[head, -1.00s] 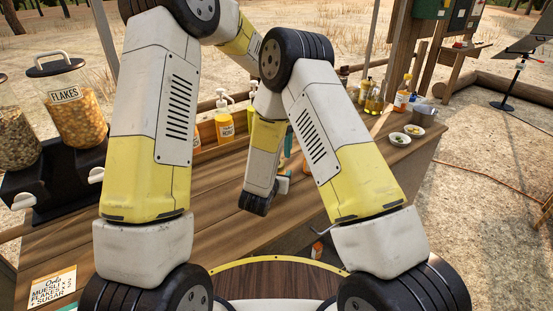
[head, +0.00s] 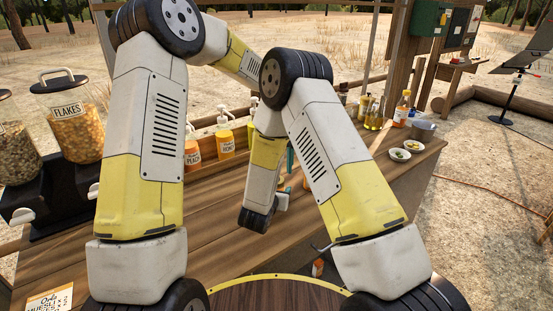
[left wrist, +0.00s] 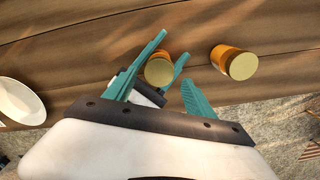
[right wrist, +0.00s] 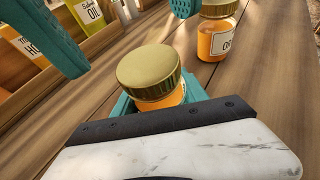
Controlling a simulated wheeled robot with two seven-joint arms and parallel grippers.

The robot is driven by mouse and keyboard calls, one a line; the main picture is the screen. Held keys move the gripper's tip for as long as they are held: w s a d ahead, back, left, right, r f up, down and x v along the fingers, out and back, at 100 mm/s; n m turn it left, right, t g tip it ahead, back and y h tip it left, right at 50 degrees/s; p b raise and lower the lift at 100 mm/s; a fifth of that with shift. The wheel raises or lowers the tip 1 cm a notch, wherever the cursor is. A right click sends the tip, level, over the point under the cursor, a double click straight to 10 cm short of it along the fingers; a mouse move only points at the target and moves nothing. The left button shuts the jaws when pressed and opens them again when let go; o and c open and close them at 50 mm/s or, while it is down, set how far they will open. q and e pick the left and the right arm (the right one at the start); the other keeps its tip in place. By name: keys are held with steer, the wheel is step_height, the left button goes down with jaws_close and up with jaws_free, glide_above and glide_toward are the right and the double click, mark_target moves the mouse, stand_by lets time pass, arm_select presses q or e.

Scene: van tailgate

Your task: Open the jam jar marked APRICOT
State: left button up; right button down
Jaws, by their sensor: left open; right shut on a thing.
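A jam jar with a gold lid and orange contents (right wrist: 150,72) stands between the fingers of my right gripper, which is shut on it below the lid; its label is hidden. The jar also shows in the left wrist view (left wrist: 158,70). My left gripper (left wrist: 160,88) is open; in the right wrist view its teal fingers hang above and to either side of the held jar, apart from the lid. A second gold-lidded orange jar (right wrist: 216,40) stands on the counter, its label beginning with "O"; it also shows in the left wrist view (left wrist: 222,56).
Pump bottles (head: 226,137) stand along the back of the wooden counter (head: 215,225). The flakes dispenser (head: 78,125) is at the left. Two small bowls (head: 406,150), a metal pot (head: 423,130) and several bottles (head: 373,115) are at the right end. A white bowl (left wrist: 20,102) lies left of my left gripper.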

arm_select(q)
steer(key=shift+f, duration=1.6)
steer(key=shift+c, duration=0.2)
jaws_close()
steer(key=n, duration=0.3)
steer(key=shift+n, duration=0.3)
steer(key=shift+o, duration=0.6)
jaws_free()
steer(key=shift+a, duration=0.1)
